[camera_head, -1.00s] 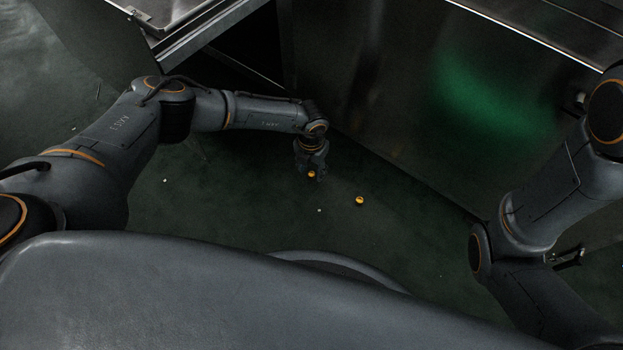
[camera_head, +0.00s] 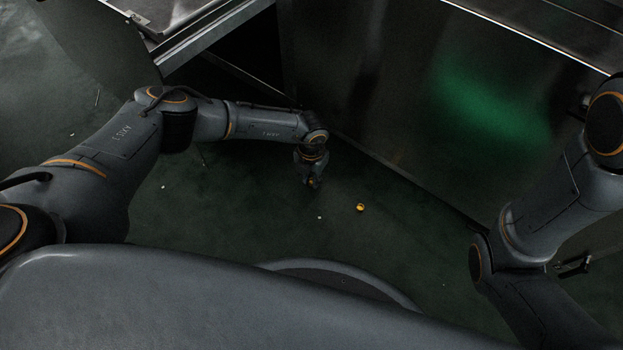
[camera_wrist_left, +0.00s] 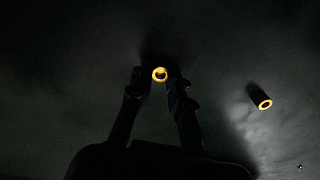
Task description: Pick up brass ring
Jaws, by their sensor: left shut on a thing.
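My left gripper (camera_head: 313,184) points down at the dark green floor. Its fingers are shut on a small brass ring (camera_head: 315,181), which is mostly hidden by the fingers in the head view.
A large metal panel (camera_head: 400,100) stands behind the gripper, and a metal ledge (camera_head: 215,35) is at the upper left. Small white bits (camera_head: 320,217) lie on the floor. My right gripper is not visible.

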